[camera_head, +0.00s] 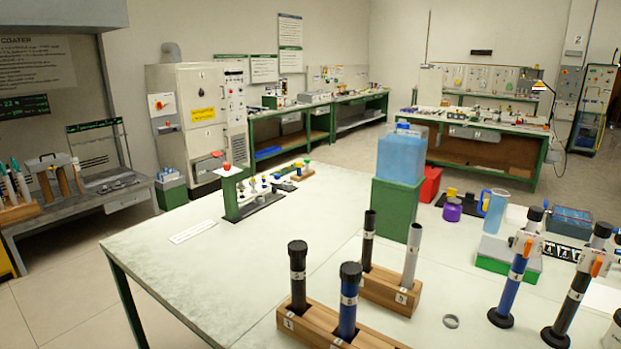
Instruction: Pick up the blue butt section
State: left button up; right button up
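A blue rod section (347,314) with a black cap and a white label band stands upright in the front wooden block (300,327). A black capped section (298,284) stands beside it on the left in the same block. Another blue rod (509,286), with a black cap, a white collar and an orange lever, stands upright on a round black base at the right. Which blue one is the butt section is not clear from labels I can read. Neither of my grippers is in view.
A rear wooden block (382,286) holds a thin black rod and a grey tube. A dark rod (572,297) stands on a base at the far right. A grey ring (451,321) lies on the table. A green box (396,205) carries a blue tank.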

aim_at(348, 294)
jog(key=k+l+z, duration=0.2)
jog(key=l, duration=0.15)
jog(key=k+l+z, duration=0.2)
jog(key=l, duration=0.15)
jog(key=k+l+z, duration=0.2)
jog(key=l, duration=0.2)
jog(key=k+l+z, duration=0.2)
jog(key=l, duration=0.2)
jog(key=l+z, duration=0.2)
jog(key=l, duration=0.2)
